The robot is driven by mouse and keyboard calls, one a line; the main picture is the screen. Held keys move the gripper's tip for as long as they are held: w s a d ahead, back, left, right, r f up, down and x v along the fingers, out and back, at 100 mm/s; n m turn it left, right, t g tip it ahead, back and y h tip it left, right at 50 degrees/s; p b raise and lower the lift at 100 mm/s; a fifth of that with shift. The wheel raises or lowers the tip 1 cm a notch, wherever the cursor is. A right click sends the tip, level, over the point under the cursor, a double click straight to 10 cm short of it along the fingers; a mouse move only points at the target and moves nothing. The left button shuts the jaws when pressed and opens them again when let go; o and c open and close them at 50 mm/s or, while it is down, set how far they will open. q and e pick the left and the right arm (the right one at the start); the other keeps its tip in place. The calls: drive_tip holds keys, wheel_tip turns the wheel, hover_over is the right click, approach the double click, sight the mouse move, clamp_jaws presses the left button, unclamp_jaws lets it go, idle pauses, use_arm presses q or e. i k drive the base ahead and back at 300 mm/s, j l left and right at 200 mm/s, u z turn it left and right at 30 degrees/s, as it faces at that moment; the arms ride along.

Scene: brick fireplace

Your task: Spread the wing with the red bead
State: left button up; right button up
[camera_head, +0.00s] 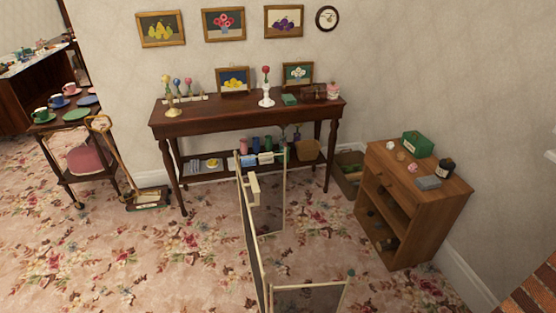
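A folding screen with thin cream frames and dark mesh panels stands on the carpet in the lower middle. Its main panel (252,235) is seen nearly edge-on, with a cream block-like piece (253,188) on it. A far wing (270,212) juts to the right from the back end. A near wing (308,298) juts to the right from the front end and is cut off below. I cannot make out a red bead on either wing. Neither of my grippers is in view.
A dark console table (240,115) with ornaments stands behind the screen. A wooden cabinet (430,195) is at the right, with a box (349,172) beside it. A tea trolley (70,125) is at the left. Carpet is open left of the screen and between it and the cabinet.

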sight(272, 227)
drive_tip(key=i+j+u, duration=0.2)
drive_tip(key=j, duration=0.2)
drive_tip(key=j+u, duration=0.15)
drive_tip(key=j, duration=0.25)
drive_tip(key=i+j+u, duration=0.65)
drive_tip(key=i+z, duration=0.3)
drive_tip(key=i, duration=0.15)
drive_tip(key=i+j+z, duration=0.6)
drive_tip(key=i, duration=0.2)
drive_tip(key=i+z, duration=0.25)
drive_tip(key=z, duration=0.25)
drive_tip(key=i+j+z, duration=0.15)
drive_tip(key=z, duration=0.35)
drive_tip(key=i+j+z, duration=0.2)
drive_tip(key=z, duration=0.3)
drive_tip(key=i+j+z, duration=0.25)
drive_tip(key=z, duration=0.25)
drive_tip(key=i+j+z, duration=0.1)
drive_tip(key=j+z, duration=0.4)
drive_tip(key=l, duration=0.1)
